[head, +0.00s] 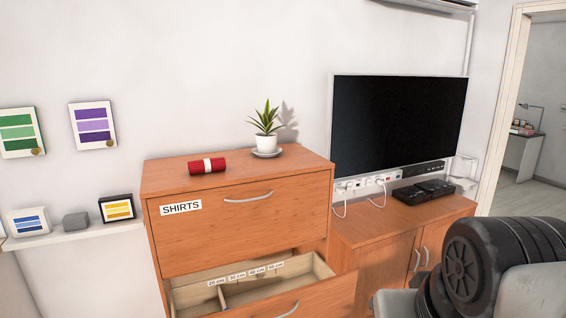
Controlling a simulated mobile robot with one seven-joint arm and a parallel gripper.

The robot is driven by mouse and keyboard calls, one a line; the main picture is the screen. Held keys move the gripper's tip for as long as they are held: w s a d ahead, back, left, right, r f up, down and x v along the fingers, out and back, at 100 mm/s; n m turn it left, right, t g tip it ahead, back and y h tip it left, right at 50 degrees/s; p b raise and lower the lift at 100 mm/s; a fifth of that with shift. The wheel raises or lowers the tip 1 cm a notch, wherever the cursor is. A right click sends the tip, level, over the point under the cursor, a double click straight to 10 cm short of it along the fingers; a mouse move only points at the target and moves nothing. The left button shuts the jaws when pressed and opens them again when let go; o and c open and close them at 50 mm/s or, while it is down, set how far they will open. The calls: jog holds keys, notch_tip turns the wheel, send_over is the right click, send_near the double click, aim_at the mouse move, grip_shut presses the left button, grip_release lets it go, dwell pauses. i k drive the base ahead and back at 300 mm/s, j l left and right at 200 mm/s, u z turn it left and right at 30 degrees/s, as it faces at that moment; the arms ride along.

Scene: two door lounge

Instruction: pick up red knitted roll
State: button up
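The red knitted roll (207,166) lies on its side on top of the wooden dresser (169,178), near the front left of that top. It is red with a white band around its middle. It stands apart from the potted plant (266,127) to its right. My arm shows at the lower right of the head view, far to the right of the roll. My gripper's fingers are not in view.
The dresser's upper drawer, labelled SHIRTS (181,208), is shut. A lower drawer (300,305) with dividers sticks out open. A television (398,124) and cabinet (370,268) stand to the right. A shelf (70,236) holds small items at left.

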aim_at(208, 165)
jog(key=j+z, duration=0.2)
jog(key=z, duration=0.25)
jog(key=j+z, duration=0.2)
jog(key=z, duration=0.25)
jog(key=j, duration=3.15)
